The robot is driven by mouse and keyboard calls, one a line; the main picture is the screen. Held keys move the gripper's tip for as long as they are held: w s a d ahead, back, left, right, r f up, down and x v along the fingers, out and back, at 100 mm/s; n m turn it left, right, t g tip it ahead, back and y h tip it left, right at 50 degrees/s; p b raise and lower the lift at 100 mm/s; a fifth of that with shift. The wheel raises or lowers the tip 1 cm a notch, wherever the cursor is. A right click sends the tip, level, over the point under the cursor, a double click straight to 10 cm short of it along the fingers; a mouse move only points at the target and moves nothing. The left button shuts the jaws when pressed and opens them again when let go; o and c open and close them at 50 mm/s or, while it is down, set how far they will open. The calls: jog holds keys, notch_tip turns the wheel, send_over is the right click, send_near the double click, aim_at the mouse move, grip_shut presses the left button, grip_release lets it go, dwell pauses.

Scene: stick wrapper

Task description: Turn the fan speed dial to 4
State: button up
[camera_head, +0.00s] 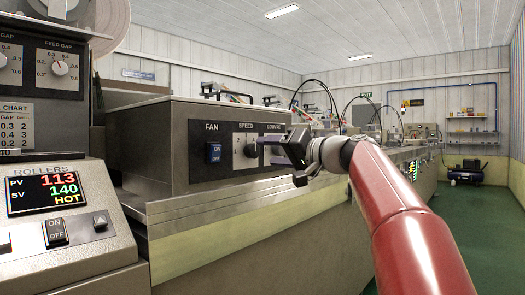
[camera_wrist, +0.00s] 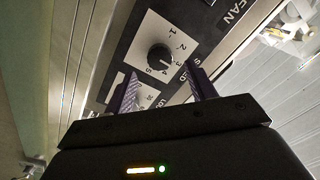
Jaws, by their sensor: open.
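The fan speed dial (camera_head: 250,151) is a dark round knob on a white plate under the word SPEED. In the wrist view the dial (camera_wrist: 160,57) shows with numbers 1 to 5 around it. I cannot tell surely which number its mark points to. My gripper (camera_head: 264,150) is open and empty, at the right of the dial in the head view. In the wrist view the dial lies just beyond and between the two fingertips (camera_wrist: 160,70). I see no contact. My gripper partly hides the panel to the right of the dial.
A blue fan ON switch (camera_head: 214,152) is left of the dial. The louvre plate (camera_wrist: 148,98) is beside the dial, partly behind my fingers. A roller control box (camera_head: 75,215) stands at the left front. The metal ledge (camera_head: 210,203) runs below the panel.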

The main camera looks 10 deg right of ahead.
aim_at(256, 151)
jog(key=p+x, duration=0.1)
jog(key=x, duration=0.4)
jog(key=shift+c, duration=0.2)
jog(key=c, duration=1)
